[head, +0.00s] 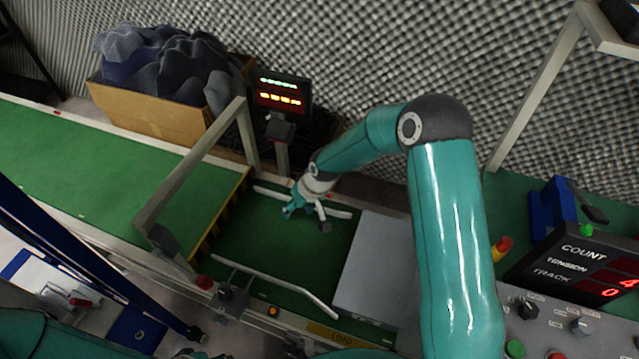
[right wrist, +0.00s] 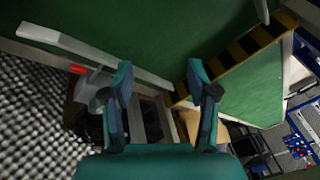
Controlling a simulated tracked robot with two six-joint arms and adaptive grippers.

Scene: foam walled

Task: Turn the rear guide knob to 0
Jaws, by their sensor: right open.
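My right gripper (head: 307,216) is open and empty over the green belt, beside the rear guide rail (head: 272,195). In the right wrist view its two fingers (right wrist: 160,82) stand apart. The pale rear rail (right wrist: 95,56) crosses beyond them. A grey block (right wrist: 96,90) with a small red part (right wrist: 78,69) lies by the rail, left of the fingers; I cannot tell whether it carries the rear guide knob. No rear knob shows clearly in the head view, where my arm and gripper cover part of the rear edge. My left gripper is not in view.
The front guide rail (head: 275,282) runs near a dark knob box (head: 228,297). A pale frame (head: 200,172) spans the belt. A lit display (head: 280,93) and a carton of dark foam (head: 155,113) stand behind. A grey plate (head: 375,265) and control panel (head: 560,335) lie right.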

